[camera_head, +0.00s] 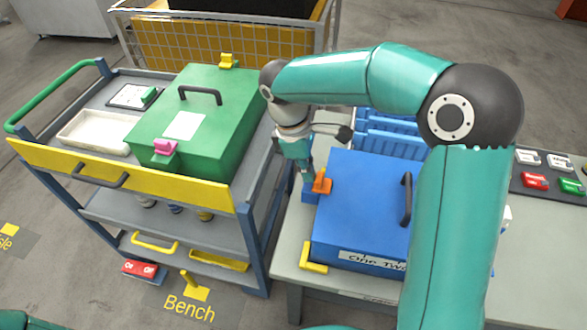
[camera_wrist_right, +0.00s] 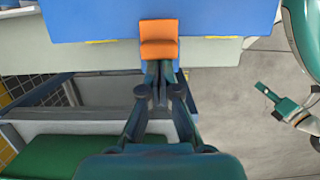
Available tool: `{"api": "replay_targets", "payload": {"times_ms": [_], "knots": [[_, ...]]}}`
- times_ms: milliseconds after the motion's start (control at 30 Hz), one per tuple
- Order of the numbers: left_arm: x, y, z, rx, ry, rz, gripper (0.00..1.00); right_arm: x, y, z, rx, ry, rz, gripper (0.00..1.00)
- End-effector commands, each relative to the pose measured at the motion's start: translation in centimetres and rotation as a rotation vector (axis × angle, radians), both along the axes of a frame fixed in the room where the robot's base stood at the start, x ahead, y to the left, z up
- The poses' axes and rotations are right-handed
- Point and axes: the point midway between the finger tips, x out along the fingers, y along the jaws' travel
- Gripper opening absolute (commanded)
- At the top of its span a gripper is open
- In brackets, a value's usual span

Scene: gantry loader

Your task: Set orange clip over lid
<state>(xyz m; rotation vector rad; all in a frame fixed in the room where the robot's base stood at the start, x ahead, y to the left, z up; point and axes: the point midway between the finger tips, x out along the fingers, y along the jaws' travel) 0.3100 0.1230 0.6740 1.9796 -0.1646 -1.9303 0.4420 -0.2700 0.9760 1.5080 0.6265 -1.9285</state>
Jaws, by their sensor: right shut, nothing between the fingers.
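The blue box (camera_head: 365,205) with a black lid handle (camera_head: 406,198) stands on the grey bench. The orange clip (camera_head: 322,182) is at the box's left edge, beside a blue block. In the right wrist view the orange clip (camera_wrist_right: 158,38) lies against the blue lid edge (camera_wrist_right: 95,20). My right gripper (camera_head: 306,178) is shut and empty at the clip's left side. In the wrist view its fingertips (camera_wrist_right: 158,72) meet the clip's near edge; I cannot tell if they touch. A teal gripper (camera_wrist_right: 270,93), apparently my left, hangs over the floor; its fingers are too small to judge.
A cart on the left carries a green box (camera_head: 200,110) with pink and yellow clips and a white tray (camera_head: 97,132). A blue crate (camera_head: 392,135) stands behind the blue box. A yellow corner bracket (camera_head: 313,267) sits at its front left. A button panel (camera_head: 545,172) is right.

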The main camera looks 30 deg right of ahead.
Motion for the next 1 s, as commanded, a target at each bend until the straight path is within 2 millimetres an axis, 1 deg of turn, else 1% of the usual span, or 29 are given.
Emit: {"api": "replay_targets", "payload": {"times_ms": [167, 267, 433, 533, 700, 833, 1000], "knots": [[0.0, 0.0, 0.3, 0.0, 0.0, 0.0, 0.4, 0.1, 0.2, 0.1, -0.003, 0.006, 0.0, 0.0], [0.0, 0.0, 0.7, 0.0, 0.0, 0.0, 0.4, 0.7, 0.9, 0.1, -0.002, 0.005, -0.001, 0.0], [0.0, 0.0, 1.6, 0.0, -0.001, 0.0, 0.4, 2.1, 2.9, 0.4, -0.001, 0.0, -0.004, 0.0], [0.0, 0.0, 1.2, 0.0, 0.0, 0.0, 0.4, 2.5, 3.2, 2.6, 0.0, -0.007, -0.005, 0.0], [0.0, 0.0, 1.3, 0.0, 0.0, 0.0, 0.4, 3.0, 3.6, 6.2, -0.001, -0.003, -0.012, 0.0], [0.0, 0.0, 1.4, 0.0, 0.0, 0.0, 0.4, 3.2, 3.8, 8.1, 0.0, -0.002, -0.013, 0.0], [0.0, 0.0, 1.5, 0.0, 0.0, 0.0, 0.4, 3.4, 4.0, 9.4, 0.0, 0.0, -0.014, 0.0]]}}
